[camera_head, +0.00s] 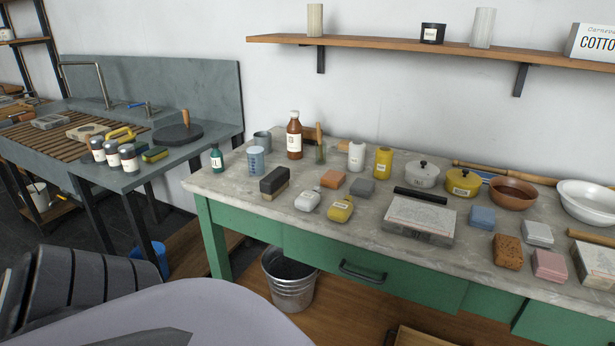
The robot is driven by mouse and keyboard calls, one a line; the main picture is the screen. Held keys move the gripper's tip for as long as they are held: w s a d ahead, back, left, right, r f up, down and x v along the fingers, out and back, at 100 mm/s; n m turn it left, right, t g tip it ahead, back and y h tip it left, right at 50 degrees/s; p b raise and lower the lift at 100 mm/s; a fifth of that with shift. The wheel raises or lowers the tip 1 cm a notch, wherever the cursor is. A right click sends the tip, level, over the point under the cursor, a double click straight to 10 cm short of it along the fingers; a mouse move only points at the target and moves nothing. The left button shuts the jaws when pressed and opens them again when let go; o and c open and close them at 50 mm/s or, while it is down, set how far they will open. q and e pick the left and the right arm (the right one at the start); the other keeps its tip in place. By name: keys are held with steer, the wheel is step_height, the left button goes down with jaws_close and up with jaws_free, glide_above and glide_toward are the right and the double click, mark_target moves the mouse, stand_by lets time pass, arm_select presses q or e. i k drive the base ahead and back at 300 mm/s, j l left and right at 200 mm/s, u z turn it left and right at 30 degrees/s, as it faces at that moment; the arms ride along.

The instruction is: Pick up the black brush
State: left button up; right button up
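The black brush (274,182) is a dark block with a paler tan lower edge. It lies toward the left end of the green table's grey worktop (232,187), close to the front edge. It stands apart from its neighbours, and nothing covers it. Neither of my grippers is in view. Only grey and lavender parts that look like my own body show at the bottom left, well short of the brush.
A metal bucket (288,281) stands below.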

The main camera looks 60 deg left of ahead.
mark_target(273, 184)
steer(key=u, duration=1.95)
